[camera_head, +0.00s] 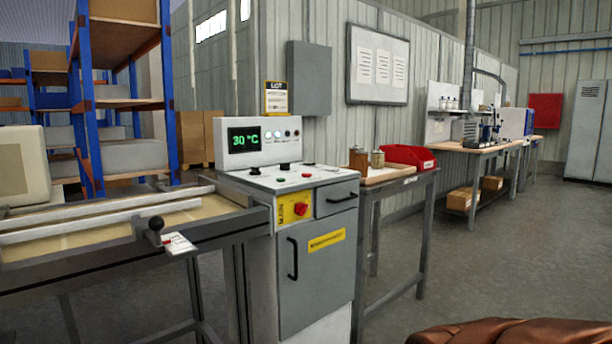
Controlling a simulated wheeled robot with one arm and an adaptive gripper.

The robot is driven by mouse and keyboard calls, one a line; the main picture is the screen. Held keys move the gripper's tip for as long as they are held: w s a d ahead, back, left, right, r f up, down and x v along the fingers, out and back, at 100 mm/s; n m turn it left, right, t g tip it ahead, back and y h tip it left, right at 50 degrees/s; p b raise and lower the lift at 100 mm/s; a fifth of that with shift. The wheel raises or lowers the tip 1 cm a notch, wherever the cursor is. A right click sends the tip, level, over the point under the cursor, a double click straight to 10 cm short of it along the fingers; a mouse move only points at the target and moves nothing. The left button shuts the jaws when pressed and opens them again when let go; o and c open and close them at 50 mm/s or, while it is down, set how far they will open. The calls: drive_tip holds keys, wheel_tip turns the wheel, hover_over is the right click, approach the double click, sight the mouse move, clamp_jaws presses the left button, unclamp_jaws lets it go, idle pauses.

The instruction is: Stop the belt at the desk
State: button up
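The control desk (312,260) is a white-grey cabinet in the middle of the view. Its display (244,139) reads 30 °C in green. The sloped top panel (290,178) carries black knobs, a green button and red buttons. A red knob (300,209) sits on a yellow plate on the front. The belt (100,232) runs on a dark frame to the left of the desk, between pale rails. I cannot tell from this one picture whether it is moving. My gripper is not in view.
A lever with a black ball (155,224) and a white tag stands at the belt's front edge. A side table (400,185) right of the desk holds jars and a red bin (408,157). A brown wrinkled thing (515,333) fills the bottom right. Floor is open at right.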

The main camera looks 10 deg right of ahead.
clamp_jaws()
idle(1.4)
